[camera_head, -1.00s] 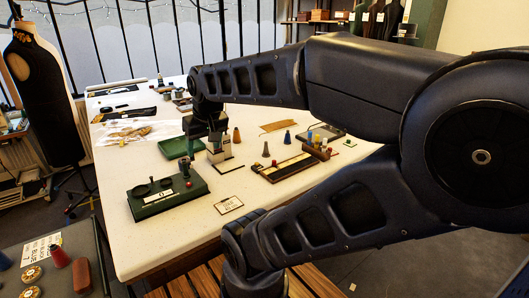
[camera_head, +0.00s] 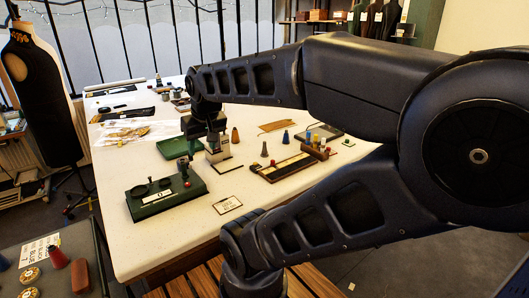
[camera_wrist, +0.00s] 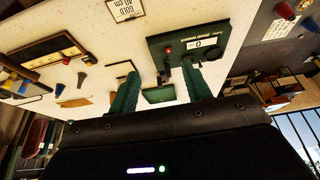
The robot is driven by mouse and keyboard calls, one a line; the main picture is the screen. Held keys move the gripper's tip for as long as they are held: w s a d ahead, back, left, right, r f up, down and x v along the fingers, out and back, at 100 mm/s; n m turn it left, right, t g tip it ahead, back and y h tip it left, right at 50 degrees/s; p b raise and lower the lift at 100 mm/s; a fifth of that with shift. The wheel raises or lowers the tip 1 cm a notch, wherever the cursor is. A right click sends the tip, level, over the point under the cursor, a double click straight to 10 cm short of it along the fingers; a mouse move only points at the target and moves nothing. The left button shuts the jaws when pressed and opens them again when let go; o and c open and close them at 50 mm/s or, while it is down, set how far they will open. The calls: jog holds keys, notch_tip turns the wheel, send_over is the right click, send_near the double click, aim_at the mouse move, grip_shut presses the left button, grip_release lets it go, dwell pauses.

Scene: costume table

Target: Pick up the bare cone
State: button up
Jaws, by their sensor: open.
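A small grey cone (camera_head: 264,149) stands upright on the white table and looks bare of thread. In the wrist view the grey cone (camera_wrist: 81,80) is small, left of my fingers. An orange-brown cone (camera_head: 235,135) and a blue cone (camera_head: 285,137) stand near it. My gripper (camera_wrist: 160,67) is open with nothing between its green fingers. In the head view my gripper (camera_head: 200,152) hangs over the table, left of the grey cone and apart from it. My forearm crosses above the far part of the table.
A dark green device (camera_head: 140,205) with a counter and red knob stands at the front left. A green tray (camera_head: 170,151) lies behind my gripper. A long wooden rack (camera_head: 270,175) with spools lies just in front of the grey cone. A label card (camera_head: 227,205) lies near the front edge.

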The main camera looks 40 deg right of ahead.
jog(key=w+d+m, duration=0.4)
jog(key=w+d, duration=0.2)
jog(key=w, duration=0.2)
jog(key=m+g+h, duration=0.4)
jog(key=m+h, duration=0.1)
jog(key=m, duration=0.8)
send_near(265, 145)
jog(key=d, duration=0.2)
jog(key=shift+y, duration=0.3)
jog(key=x, duration=0.7)
jog(key=a+x, duration=0.1)
jog(key=x, duration=0.3)
jog(key=shift+w+f, duration=0.15)
jog(key=shift+w, duration=0.25)
jog(key=c, duration=1)
